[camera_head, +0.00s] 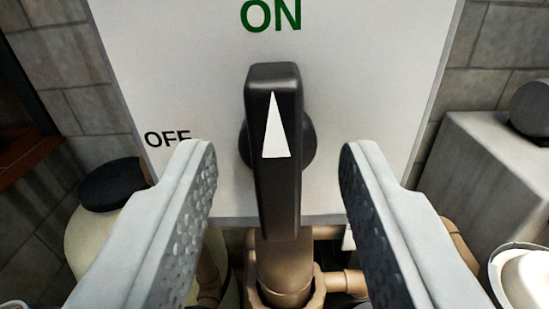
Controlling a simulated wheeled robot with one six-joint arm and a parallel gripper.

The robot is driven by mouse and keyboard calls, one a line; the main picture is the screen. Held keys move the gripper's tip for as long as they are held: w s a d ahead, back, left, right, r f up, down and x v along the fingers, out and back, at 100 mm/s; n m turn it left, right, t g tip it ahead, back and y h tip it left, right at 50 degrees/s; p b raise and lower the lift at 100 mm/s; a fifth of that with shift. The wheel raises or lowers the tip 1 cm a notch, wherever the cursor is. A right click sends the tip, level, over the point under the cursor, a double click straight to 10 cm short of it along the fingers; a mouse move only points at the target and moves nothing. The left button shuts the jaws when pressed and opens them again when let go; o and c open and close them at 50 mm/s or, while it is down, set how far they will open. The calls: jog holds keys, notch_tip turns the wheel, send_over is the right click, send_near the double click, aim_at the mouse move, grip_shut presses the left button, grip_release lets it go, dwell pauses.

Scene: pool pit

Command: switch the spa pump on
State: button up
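A black rotary switch handle (274,190) stands upright on a white panel (190,60). Its white arrow points up at the green ON label (271,15). The black OFF label (167,138) is at the left of the panel, partly covered by my left finger. My gripper (276,178) is open, with one finger on each side of the handle. A gap shows between the handle and each finger, so neither appears to touch it. The round black base of the switch shows behind the handle.
Tan pipes (285,270) run below the panel. A cream tank with a black cap (112,185) stands at the lower left. A grey block wall is behind.

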dwell(0.3)
jog(key=s, duration=0.7)
